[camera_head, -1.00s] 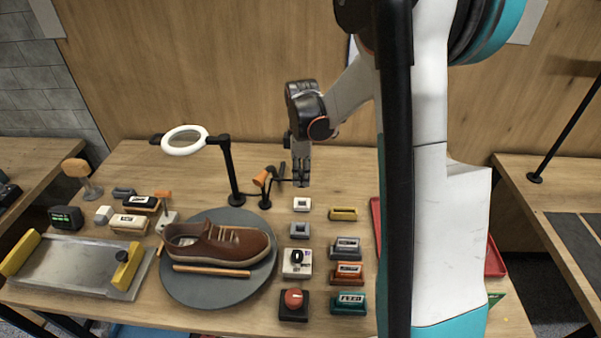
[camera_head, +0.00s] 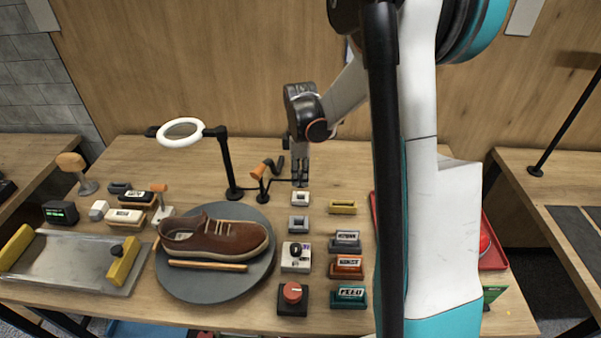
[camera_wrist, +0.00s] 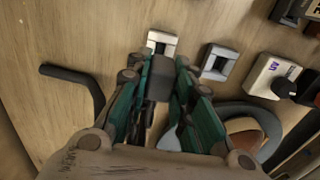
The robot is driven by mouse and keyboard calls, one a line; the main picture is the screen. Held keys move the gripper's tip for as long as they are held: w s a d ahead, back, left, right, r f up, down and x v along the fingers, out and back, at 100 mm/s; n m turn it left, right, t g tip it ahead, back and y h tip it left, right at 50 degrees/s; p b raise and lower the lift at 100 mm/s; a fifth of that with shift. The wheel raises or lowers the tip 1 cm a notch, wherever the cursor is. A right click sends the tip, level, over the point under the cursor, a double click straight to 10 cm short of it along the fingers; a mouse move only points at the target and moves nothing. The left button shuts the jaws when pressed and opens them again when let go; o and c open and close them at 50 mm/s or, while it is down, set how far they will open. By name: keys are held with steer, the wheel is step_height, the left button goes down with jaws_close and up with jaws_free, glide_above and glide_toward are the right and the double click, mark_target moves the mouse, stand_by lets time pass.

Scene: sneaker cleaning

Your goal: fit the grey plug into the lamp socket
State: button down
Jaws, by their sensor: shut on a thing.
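My gripper (camera_head: 301,182) is shut on a small grey block, the grey plug (camera_wrist: 161,42), seen between the fingertips in the wrist view. In the head view the fingers hide it. A white square socket (camera_head: 300,199) lies on the table just in front of and below the fingertips. In the wrist view the plug overlaps this white socket (camera_wrist: 154,52); I cannot tell whether they touch. A grey square socket (camera_head: 299,225) lies nearer the front, and it also shows in the wrist view (camera_wrist: 218,63). No readable label tells which is the lamp socket.
A small orange-headed lamp (camera_head: 258,172) and a ring lamp (camera_head: 181,132) stand left of my gripper. A brown shoe (camera_head: 215,239) rests on a grey turntable (camera_head: 200,287). A white knob box (camera_head: 295,262), red button (camera_head: 292,292) and yellow block (camera_head: 342,207) are near the sockets.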

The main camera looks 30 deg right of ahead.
mark_target(300, 187)
steer(key=shift+f+b, duration=0.95)
steer(key=shift+f, duration=0.65)
steer(key=shift+f+b, duration=1.2)
steer(key=shift+f, duration=0.2)
stand_by(0.7)
steer(key=c, duration=1.3)
jaws_free()
steer(key=shift+r, duration=0.1)
step_height(300, 187, up, 12)
steer(key=shift+f, duration=0.1)
